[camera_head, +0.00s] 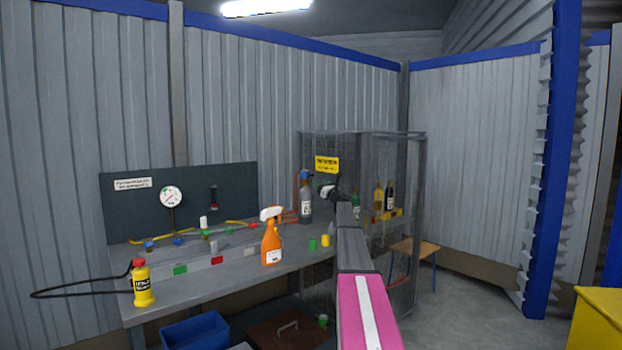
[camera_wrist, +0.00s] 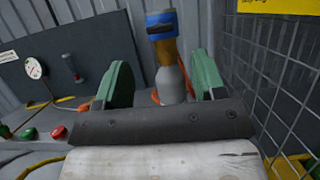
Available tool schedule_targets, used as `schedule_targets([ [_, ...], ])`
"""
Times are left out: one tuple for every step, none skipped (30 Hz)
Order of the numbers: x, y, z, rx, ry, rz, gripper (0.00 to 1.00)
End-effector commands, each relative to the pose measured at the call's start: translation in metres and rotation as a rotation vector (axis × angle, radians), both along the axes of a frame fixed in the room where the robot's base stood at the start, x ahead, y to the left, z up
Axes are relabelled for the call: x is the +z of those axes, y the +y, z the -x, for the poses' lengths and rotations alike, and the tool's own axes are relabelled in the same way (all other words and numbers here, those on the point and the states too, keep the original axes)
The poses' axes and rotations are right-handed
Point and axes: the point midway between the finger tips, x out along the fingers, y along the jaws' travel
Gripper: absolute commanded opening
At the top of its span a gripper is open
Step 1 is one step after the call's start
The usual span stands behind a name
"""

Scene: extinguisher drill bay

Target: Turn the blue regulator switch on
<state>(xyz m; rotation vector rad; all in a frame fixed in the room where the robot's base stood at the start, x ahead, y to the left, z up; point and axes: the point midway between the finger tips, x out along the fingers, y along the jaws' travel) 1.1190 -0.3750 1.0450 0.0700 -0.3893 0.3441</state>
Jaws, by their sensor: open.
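A grey bottle-shaped cylinder (camera_head: 305,208) stands at the back right of the bench. In the wrist view its grey body (camera_wrist: 172,84) has an orange neck and a blue top (camera_wrist: 160,24) with a dark patch; I cannot tell whether this blue part is the regulator switch. Small blue knobs (camera_head: 149,246) also show at the left back of the bench. My gripper (camera_head: 327,192) is open and appears near the cylinder in the head view. In the wrist view its green fingers (camera_wrist: 162,82) stand apart, with the cylinder seen between them, farther off. Contact is not visible.
The bench (camera_head: 190,292) carries an orange spray bottle (camera_head: 271,246) and a yellow bottle (camera_head: 143,286). A dark panel with a gauge (camera_head: 171,196) stands behind. A wire mesh cage (camera_wrist: 280,95) is close on the right.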

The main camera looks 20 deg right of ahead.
Motion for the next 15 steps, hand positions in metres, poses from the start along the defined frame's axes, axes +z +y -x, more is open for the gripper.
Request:
schedule_targets([
  [0.004,0.002,-0.01,0.001,0.0,0.001,0.64],
  [0.006,0.003,-0.014,0.001,0.0,0.001,0.64],
  [0.009,0.005,-0.02,0.001,0.0,0.001,0.64],
  [0.011,0.007,-0.025,0.001,0.0,0.001,0.64],
  [0.013,0.009,-0.03,0.0,0.0,0.001,0.64],
  [0.015,0.011,-0.037,0.0,0.0,0.001,0.64],
  [0.018,0.013,-0.042,0.001,0.0,0.001,0.64],
  [0.019,0.015,-0.046,0.001,0.0,0.001,0.64],
  [0.022,0.017,-0.052,0.001,0.0,0.001,0.64],
  [0.024,0.019,-0.056,0.001,0.0,0.001,0.64],
  [0.025,0.02,-0.06,0.001,0.0,0.002,0.64],
  [0.027,0.021,-0.064,0.001,0.0,0.002,0.64],
  [0.028,0.022,-0.066,0.0,0.001,0.001,0.64],
  [0.029,0.023,-0.068,0.0,0.001,0.001,0.64],
  [0.03,0.024,-0.071,0.0,0.001,0.001,0.64],
])
